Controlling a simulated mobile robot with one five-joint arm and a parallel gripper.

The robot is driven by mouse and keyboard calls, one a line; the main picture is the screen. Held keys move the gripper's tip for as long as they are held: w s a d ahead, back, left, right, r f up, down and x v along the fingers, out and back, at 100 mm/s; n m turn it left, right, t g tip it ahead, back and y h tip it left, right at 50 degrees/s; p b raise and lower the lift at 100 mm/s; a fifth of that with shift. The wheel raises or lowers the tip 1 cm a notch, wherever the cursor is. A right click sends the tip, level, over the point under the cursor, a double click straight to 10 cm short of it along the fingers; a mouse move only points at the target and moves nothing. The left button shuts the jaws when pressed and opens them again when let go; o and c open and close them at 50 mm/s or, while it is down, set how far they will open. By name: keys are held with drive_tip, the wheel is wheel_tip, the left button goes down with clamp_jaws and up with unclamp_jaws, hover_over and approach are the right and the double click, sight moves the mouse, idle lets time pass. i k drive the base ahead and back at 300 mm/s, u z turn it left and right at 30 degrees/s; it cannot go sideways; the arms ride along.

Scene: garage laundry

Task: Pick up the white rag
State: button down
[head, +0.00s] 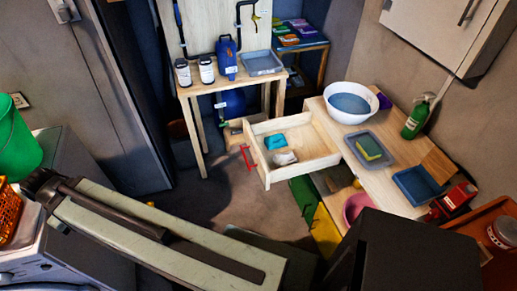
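A whitish, crumpled rag (285,158) lies inside the open wooden drawer (319,151), towards its front left. A teal folded cloth or sponge (275,141) lies just behind it in the same drawer. The drawer is pulled out from the workbench and has a red handle on its front left side. A pale link of my arm crosses the lower left foreground, well in front of the drawer. My gripper's fingers cannot be made out in this view.
The workbench (375,153) holds a white bowl (345,115), a grey tray with a yellow-green sponge (370,149) and a blue tray (416,188). A wooden table with bottles (226,58) stands behind. Green and yellow bins (325,232) sit below the drawer. Bare floor (215,195) shows left of it.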

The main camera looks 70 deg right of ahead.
sight(285, 159)
drive_tip(key=z, duration=2.55)
